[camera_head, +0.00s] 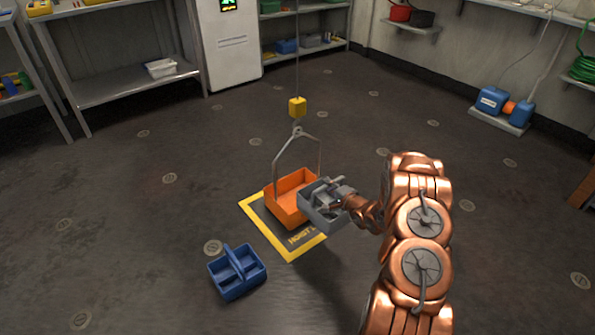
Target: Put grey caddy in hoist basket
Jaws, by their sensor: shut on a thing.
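The grey caddy (321,219) is held by my gripper (337,192) at the end of my copper arm. It overlaps the right side of the orange hoist basket (275,213) in the picture, and its height above the floor is hard to tell. My gripper is shut on the caddy's upper part; the fingertips are small and partly hidden. The hoist basket stands in a yellow-bordered floor square. Its grey bail rises to a hook and a yellow block (297,107) on a cable. Part of the basket's right side is hidden behind the caddy.
A blue caddy (236,276) stands on the floor at front left of the yellow-bordered square (291,256). Shelves (135,84) and a white cabinet (230,50) line the back. Blue equipment (492,101) sits by the right wall. The floor around is mostly clear.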

